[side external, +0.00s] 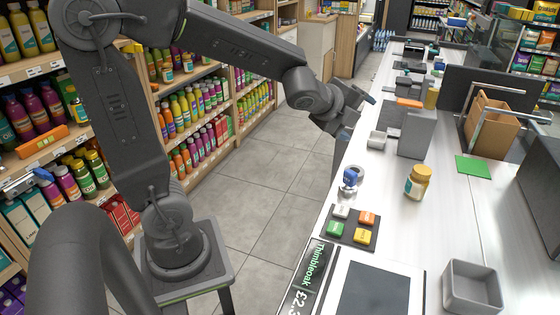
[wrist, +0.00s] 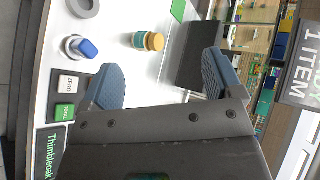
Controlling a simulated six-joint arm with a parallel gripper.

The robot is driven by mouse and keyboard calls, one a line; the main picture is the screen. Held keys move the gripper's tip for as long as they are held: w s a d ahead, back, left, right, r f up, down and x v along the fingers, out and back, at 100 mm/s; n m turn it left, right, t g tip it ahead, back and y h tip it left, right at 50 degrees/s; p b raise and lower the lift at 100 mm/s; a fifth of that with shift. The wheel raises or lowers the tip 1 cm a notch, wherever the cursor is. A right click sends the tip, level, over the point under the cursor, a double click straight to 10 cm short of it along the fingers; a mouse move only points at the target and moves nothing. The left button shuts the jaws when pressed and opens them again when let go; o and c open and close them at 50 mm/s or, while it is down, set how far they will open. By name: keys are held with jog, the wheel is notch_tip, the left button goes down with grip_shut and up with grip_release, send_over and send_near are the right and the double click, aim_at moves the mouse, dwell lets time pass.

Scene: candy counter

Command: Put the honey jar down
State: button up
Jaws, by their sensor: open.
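The honey jar (side external: 417,183), amber with a yellow lid and pale label, stands upright on the white counter (side external: 405,225). In the wrist view the jar (wrist: 147,41) shows beyond my fingertips, between them and nearer the left one. My gripper (side external: 359,116) is above the counter's left edge in the side view, up and to the left of the jar and clear of it. In the wrist view its two blue-padded fingers (wrist: 160,67) are wide apart with nothing between them.
A blue-topped device (side external: 350,180) stands left of the jar, by a keypad (side external: 352,226) with coloured keys. A green mat (side external: 473,167), a grey block (side external: 418,133) and a grey dish (side external: 377,140) lie farther back. A grey tray (side external: 472,287) is in front. Counter around the jar is bare.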

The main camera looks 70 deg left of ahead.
jog(key=s+d+n+g, duration=0.2)
jog(key=s+n, duration=0.7)
jog(key=shift+s+d+r+g, duration=0.15)
jog(key=shift+s+d+g, duration=0.1)
jog(key=shift+d+g, duration=0.15)
jog(key=shift+o, duration=0.4)
jog(key=s+d+f+n+g+h, duration=0.2)
jog(key=s+d+n, duration=0.3)
jog(key=s+n, duration=0.3)
jog(key=s+g, duration=0.1)
jog(key=s, duration=0.2)
